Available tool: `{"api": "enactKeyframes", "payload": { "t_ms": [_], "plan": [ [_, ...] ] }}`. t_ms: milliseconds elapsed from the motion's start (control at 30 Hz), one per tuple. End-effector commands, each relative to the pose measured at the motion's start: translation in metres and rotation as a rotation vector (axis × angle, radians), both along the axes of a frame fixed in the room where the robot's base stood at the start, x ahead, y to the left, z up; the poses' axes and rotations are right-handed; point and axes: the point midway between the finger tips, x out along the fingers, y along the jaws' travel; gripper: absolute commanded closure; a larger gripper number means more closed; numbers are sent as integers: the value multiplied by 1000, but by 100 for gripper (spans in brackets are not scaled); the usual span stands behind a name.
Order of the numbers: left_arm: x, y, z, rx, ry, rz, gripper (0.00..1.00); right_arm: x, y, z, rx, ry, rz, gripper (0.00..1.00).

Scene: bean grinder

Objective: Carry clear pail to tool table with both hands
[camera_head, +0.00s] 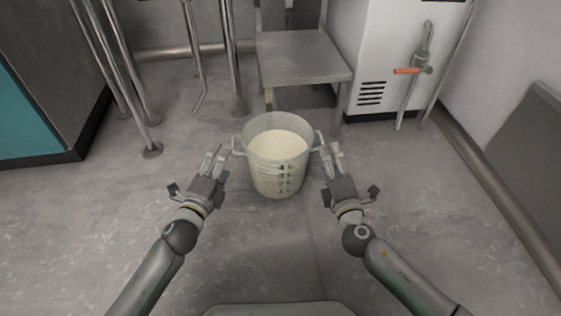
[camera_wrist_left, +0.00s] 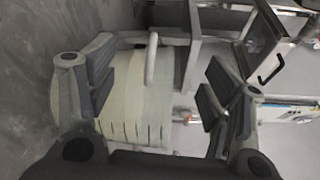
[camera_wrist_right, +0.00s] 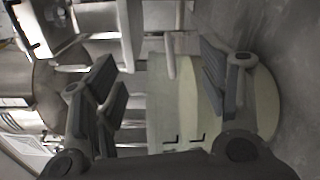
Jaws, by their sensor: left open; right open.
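The clear pail (camera_head: 277,175) stands upright on the floor in the head view, with pale contents, dark level marks on its front and a handle on each side. My left gripper (camera_head: 214,160) is open beside its left handle (camera_head: 238,145). My right gripper (camera_head: 331,158) is open beside its right handle (camera_head: 320,140). In the left wrist view the pail (camera_wrist_left: 135,110) and a handle (camera_wrist_left: 151,58) show between the open fingers (camera_wrist_left: 155,85). In the right wrist view the pail (camera_wrist_right: 175,105) and a handle (camera_wrist_right: 169,55) show between the open fingers (camera_wrist_right: 160,75). I cannot tell whether either gripper touches a handle.
A low metal table (camera_head: 300,58) stands just behind the pail. A white cabinet (camera_head: 385,50) with a red-handled valve (camera_head: 408,71) is at the back right. Metal pipe legs (camera_head: 115,75) and a dark teal-sided unit (camera_head: 40,100) are at the left. The floor (camera_head: 90,220) around my arms is clear.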

Motion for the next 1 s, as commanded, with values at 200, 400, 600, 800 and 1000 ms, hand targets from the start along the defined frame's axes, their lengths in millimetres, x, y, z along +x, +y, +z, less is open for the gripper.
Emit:
{"api": "enactKeyframes", "payload": {
  "t_ms": [200, 400, 600, 800, 1000],
  "plan": [
    [1, 0, 0, -1, 1, 0, 26, 1, 0, 1, 0, 1, 0, 33],
    [15, -4, 0, -2, 0, 1, 26, 15, 2, 1, 1, -1, 0, 33],
    [45, -12, -2, -3, 0, 2, 26, 46, 6, 0, 1, 0, -1, 33],
    [74, -20, -4, -4, 2, 2, 26, 76, 9, 0, -1, 0, 0, 33],
    [94, -25, -6, -3, 1, 2, 26, 96, 12, -1, 1, 1, 1, 33]
  ]
}}
